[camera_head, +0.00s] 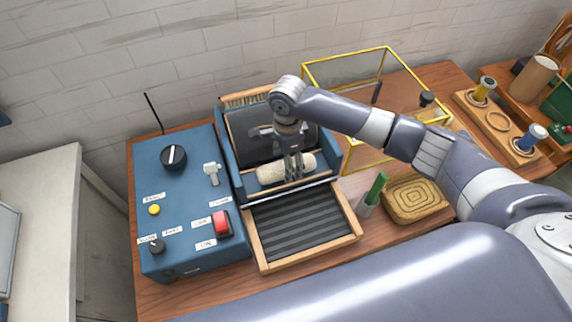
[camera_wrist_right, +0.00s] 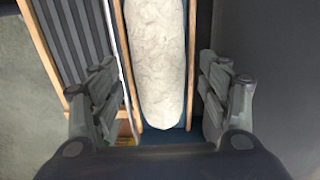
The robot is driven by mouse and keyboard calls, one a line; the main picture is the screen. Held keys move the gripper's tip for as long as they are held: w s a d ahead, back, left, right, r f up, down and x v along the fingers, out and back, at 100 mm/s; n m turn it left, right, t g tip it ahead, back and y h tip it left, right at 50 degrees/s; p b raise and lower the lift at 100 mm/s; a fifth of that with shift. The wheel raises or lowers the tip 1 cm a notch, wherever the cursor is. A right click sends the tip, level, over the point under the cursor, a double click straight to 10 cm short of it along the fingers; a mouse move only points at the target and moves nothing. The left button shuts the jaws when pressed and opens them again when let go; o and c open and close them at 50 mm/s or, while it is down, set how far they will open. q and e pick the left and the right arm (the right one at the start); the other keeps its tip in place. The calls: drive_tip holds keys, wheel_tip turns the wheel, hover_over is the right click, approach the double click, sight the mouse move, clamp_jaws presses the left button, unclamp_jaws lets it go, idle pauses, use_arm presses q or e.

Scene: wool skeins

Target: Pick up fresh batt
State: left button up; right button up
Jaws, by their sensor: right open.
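The batt (camera_head: 278,172) is a cream, rolled fibre piece lying in the trough of the blue carding machine. In the right wrist view the batt (camera_wrist_right: 160,60) runs lengthwise between wooden strips. My right gripper (camera_head: 293,172) is above the batt and hides part of it in the head view. In the right wrist view its open fingers (camera_wrist_right: 162,90) stand on either side of the batt, with a gap on both sides. My left gripper is not in view.
A ribbed feed tray (camera_head: 298,226) sits in front of the trough. The blue control box (camera_head: 185,205) is at left.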

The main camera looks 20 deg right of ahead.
drive_tip(key=shift+f, duration=1.05)
drive_tip(key=c, duration=0.4)
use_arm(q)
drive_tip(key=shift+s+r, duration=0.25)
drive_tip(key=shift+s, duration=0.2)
use_arm(e)
drive_tip(key=shift+s, duration=0.1)
drive_tip(key=c, duration=0.6)
